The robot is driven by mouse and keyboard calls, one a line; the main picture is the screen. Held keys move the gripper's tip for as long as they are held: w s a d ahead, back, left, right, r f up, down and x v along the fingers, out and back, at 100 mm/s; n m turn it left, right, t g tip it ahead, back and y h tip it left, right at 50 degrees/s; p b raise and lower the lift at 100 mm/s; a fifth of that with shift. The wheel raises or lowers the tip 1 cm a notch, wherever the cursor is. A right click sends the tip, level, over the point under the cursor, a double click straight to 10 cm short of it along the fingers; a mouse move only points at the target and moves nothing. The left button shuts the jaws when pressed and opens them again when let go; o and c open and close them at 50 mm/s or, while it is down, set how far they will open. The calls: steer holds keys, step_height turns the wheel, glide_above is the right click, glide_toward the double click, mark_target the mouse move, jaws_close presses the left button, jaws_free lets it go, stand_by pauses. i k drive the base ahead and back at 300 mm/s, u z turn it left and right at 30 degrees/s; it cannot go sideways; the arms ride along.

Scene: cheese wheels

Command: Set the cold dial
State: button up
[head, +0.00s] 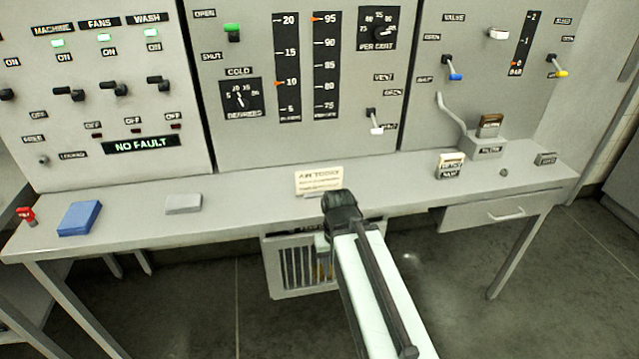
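The cold dial (240,99) is a small black square plate with a white scale and a pointer, labelled COLD above and DEGREES below. It is on the grey middle panel (265,140), left of the scales. Its fine numbers are too small to read surely. My gripper (338,199) is dark and is seen over the front edge of the desk, below and right of the dial and well apart from it. Its fingers cannot be made out, and nothing shows held in it. A cream card (319,180) headed AIR TODAY stands just behind my gripper.
A green-knobbed lever (232,32) is above the dial. Two upright scales (287,67) stand to its right, with a per cent dial (380,30) and white-tipped lever (375,121) beyond. On the desk (240,222) lie a blue book (79,218) and grey pad (183,204).

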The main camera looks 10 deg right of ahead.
mark_target(242, 104)
steer(key=u, duration=2.75)
steer(key=k, duration=1.15)
steer(key=z, duration=0.85)
steer(key=i, duration=1.1)
steer(key=u, duration=0.1)
